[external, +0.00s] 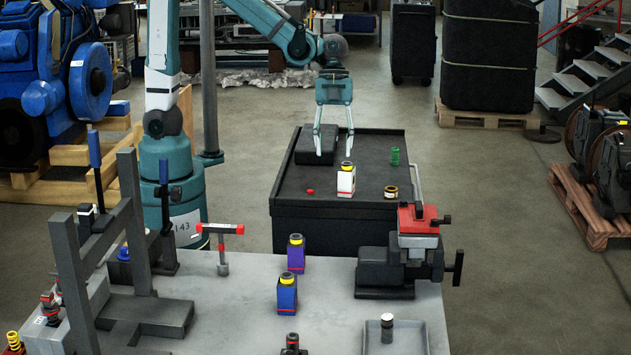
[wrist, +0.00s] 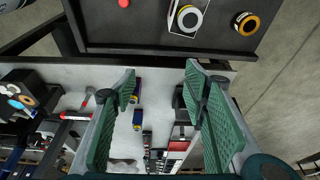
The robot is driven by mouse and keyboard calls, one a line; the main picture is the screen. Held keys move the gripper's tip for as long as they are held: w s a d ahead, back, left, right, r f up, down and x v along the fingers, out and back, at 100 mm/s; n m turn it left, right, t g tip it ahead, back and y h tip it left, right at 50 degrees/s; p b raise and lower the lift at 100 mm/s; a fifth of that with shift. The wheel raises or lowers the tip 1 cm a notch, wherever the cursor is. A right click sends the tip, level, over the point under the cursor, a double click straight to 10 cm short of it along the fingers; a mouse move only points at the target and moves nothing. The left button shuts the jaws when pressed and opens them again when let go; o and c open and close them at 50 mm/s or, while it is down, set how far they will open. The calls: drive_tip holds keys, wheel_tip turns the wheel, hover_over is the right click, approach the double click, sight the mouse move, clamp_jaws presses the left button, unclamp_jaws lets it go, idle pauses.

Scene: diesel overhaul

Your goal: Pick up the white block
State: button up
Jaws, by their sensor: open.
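The white block (external: 346,182) stands upright on the black cart top, with a yellow and black cap and a red band low on its side. In the wrist view a white block with a round cap (wrist: 188,18) shows at the top edge, beyond my fingers. My gripper (external: 333,153) hangs over the cart with its two fingers spread, pointing down. In the external view it is above and behind the white block, and nothing shows between the fingers. The wrist view also shows my gripper (wrist: 162,84) open and empty.
On the cart (external: 290,206) are a dark block (external: 312,147), green cylinder (external: 395,156), yellow-black ring (external: 391,192) and small red piece (external: 310,192).

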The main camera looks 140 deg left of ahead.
sight(347, 175)
drive_tip(key=s+a+f+m+h, duration=0.1)
drive_tip(key=s+a+f+m, duration=0.1)
drive_tip(key=a, duration=0.7)
wheel_tip(347, 175, down, 2)
drive_tip(key=shift+s+a+f+m+h, duration=0.2)
drive_tip(key=shift+s+a+m+h, duration=0.15)
drive_tip(key=shift+s, duration=0.25)
drive_tip(key=shift+f, duration=0.1)
drive_tip(key=shift+x, duration=1.2)
drive_tip(key=shift+f, duration=0.15)
drive_tip(key=shift+p+x, duration=0.4)
drive_tip(key=shift+x, duration=2.05)
drive_tip(key=shift+d, duration=0.1)
drive_tip(key=c, duration=1.2)
